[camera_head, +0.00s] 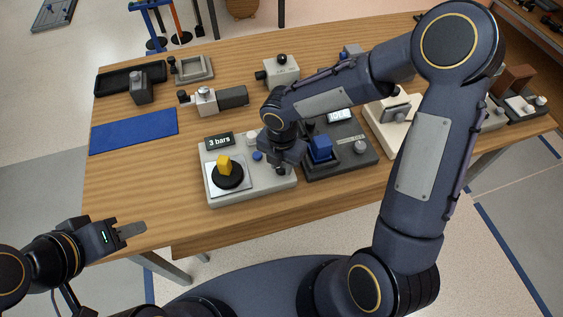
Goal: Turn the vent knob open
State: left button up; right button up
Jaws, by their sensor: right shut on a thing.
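A light grey pressure unit (243,191) stands near the table's front edge. Its display (219,141) reads "3 bars". A yellow block (224,165) sits on a round black dial (228,177) on its pale plate. A small blue knob (257,156) is at its upper right. My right gripper (282,166) points down over the unit's right side, shut on a small dark knob there. The gripper hides most of that knob, so its turn angle cannot be read. My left gripper (130,231) is off the table's front left, empty; its finger gap is not clear.
A dark unit with a blue block (320,148) stands just right of the grey unit. A blue mat (134,131) and a black tray (130,78) lie at left. Several grey fixtures stand behind. Bare wood (150,190) is left of the unit.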

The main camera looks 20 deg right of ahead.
jog(key=shift+m, duration=0.3)
jog(key=m+b, duration=0.1)
jog(key=m, duration=0.2)
jog(key=shift+b, duration=0.35)
jog(key=m+b, duration=0.2)
jog(key=m, duration=0.3)
jog(key=shift+m, duration=0.4)
jog(key=m+b, duration=0.1)
jog(key=m, duration=0.3)
jog(key=shift+m+b, duration=0.8)
jog(key=shift+m, duration=1.4)
jog(key=o, duration=1)
jog(key=shift+c, duration=0.2)
